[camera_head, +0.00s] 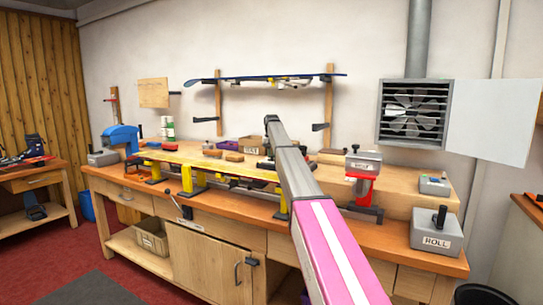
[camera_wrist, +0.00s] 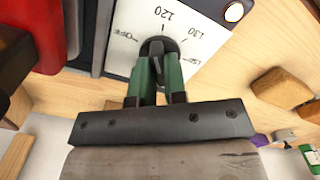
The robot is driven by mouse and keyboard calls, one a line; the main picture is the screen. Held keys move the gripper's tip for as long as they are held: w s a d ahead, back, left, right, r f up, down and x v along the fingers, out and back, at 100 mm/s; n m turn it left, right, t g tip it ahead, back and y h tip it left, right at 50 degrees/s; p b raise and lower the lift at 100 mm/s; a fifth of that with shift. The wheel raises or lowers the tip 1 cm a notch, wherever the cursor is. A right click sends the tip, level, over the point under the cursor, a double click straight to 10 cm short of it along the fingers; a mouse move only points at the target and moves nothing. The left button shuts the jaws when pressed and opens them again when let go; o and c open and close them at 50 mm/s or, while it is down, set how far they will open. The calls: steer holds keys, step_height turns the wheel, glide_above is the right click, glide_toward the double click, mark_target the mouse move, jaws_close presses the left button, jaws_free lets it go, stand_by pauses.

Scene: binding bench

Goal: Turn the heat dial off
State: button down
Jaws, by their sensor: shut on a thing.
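In the wrist view the heat dial's black knob (camera_wrist: 157,46) sits on a white dial plate (camera_wrist: 210,42). OFF is printed at the left of the knob, 120 above it, and 130 and another mark, hard to read, at the right. My gripper (camera_wrist: 158,68) has its two green fingers shut on the knob, one on each side. The knob is partly hidden by the fingers, and I cannot tell which mark it points to. In the head view my arm hides the gripper and dial.
A pale lamp (camera_wrist: 234,12) with an orange rim is beside the dial plate. A red part (camera_wrist: 32,35) is close at the left. Brown blocks (camera_wrist: 282,88) lie at the right. In the head view, a grey box marked ROLL (camera_head: 437,238) stands at the bench's right end.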

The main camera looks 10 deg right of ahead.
steer(key=n, duration=0.4)
steer(key=shift+n, duration=2.3)
steer(key=c, duration=1.2)
jaws_free()
steer(key=shift+o, duration=0.2)
step_height(320, 180, up, 11)
steer(key=shift+f, duration=0.1)
